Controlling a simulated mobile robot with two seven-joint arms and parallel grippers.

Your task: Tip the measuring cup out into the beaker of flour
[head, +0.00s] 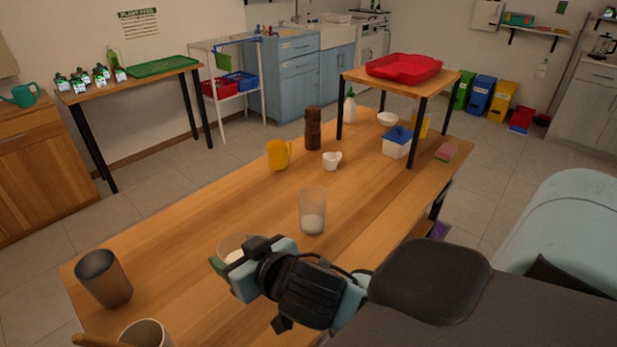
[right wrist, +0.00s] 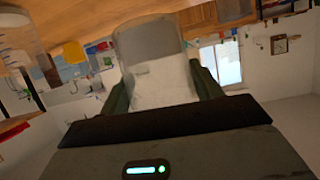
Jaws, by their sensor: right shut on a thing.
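My right gripper (head: 228,268) is shut on a clear cup with white contents, taken as the measuring cup (head: 238,244), over the near part of the table. My gripper hides part of it in the head view. In the right wrist view the cup (right wrist: 150,48) sits between the fingers, with white powder filling its part nearest the gripper. A clear beaker (head: 312,200) with white flour in its lower part stands upright on the table, right of the held cup and apart from it in the picture. My left gripper is not in view.
A dark grey tumbler (head: 103,280) and a beige cup (head: 148,333) stand at the near left. Farther back stand a yellow mug (head: 279,155), a brown bottle (head: 313,128) and a small white cup (head: 331,161). A raised shelf (head: 400,84) bears a red tray (head: 404,67).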

